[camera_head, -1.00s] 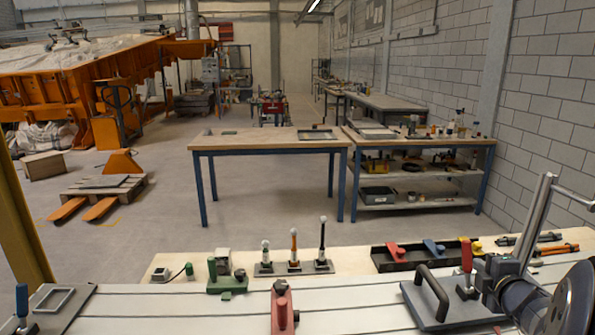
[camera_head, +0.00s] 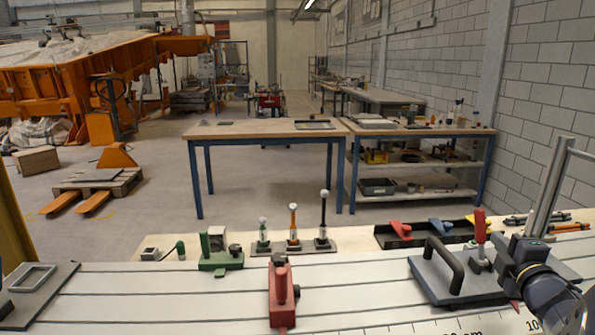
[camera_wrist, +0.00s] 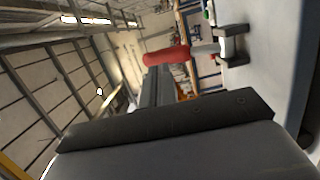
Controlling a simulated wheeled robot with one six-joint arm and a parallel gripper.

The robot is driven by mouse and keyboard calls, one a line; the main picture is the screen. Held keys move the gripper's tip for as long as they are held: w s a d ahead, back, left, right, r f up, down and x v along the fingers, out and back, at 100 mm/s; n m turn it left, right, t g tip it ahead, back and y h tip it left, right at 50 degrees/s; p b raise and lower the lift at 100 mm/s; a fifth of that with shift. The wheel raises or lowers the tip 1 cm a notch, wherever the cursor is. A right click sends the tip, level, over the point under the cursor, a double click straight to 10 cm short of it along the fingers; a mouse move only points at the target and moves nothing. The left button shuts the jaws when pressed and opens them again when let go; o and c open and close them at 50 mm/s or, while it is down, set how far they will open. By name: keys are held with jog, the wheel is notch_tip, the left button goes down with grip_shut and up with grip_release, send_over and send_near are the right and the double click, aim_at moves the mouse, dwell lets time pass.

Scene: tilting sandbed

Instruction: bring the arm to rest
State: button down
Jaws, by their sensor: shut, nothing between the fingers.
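My arm's dark wrist joint (camera_head: 530,265) and a silver link show at the right edge of the head view, by the bench (camera_head: 355,282). The fingers cannot be made out clearly there. In the wrist view my gripper (camera_wrist: 158,75) is a narrow dark pair of fingers beyond a broad dark body. They are together, with nothing seen between them. A red handle (camera_wrist: 165,55) shows by the fingertips; I cannot tell whether they touch.
A grey plate (camera_head: 430,280) with a black handle and an upright red-handled clamp (camera_head: 479,228) lies close to my wrist. A red clamp (camera_head: 283,290) stands mid-bench. A green fixture (camera_head: 220,258) and a rack of ball-tipped probes (camera_head: 293,244) stand behind.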

jog(key=shift+s, duration=0.1)
dwell(0.3)
jog(key=shift+r, duration=0.15)
jog(key=g+p, duration=0.1)
jog(key=p, duration=0.3)
jog(key=shift+w+r, duration=0.35)
jog(key=shift+w, duration=0.05)
jog(key=g+p, duration=0.1)
jog(key=p, duration=0.3)
jog(key=shift+w+a+r, duration=0.1)
jog(key=shift+w+r, duration=0.1)
